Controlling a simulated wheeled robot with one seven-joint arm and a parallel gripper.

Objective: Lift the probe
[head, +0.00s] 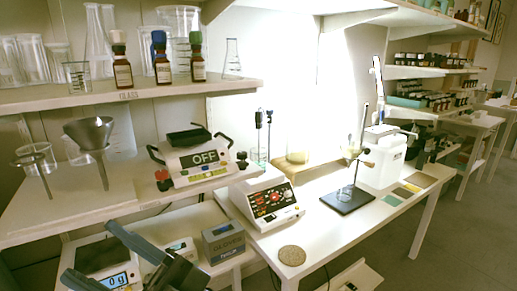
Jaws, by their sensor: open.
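Two slim upright rods with dark tops, which look like probes (258,120), stand behind the white meter with a dark keypad (268,200) on the bench. I cannot tell for sure which one is the probe. Their lower ends are near a clear glass vessel and are hard to make out. My gripper (90,250) is at the bottom left, with its two blue-grey fingers spread apart and nothing between them. It is low and to the left of the meter, well away from the rods.
A scale with a blue readout (115,280) and a gloves box (223,242) are near my gripper. A device reading OFF (200,160) stands left of the meter. A shelf (130,95) with bottles and glassware overhangs. A white apparatus (382,158) stands at right. The floor at right is clear.

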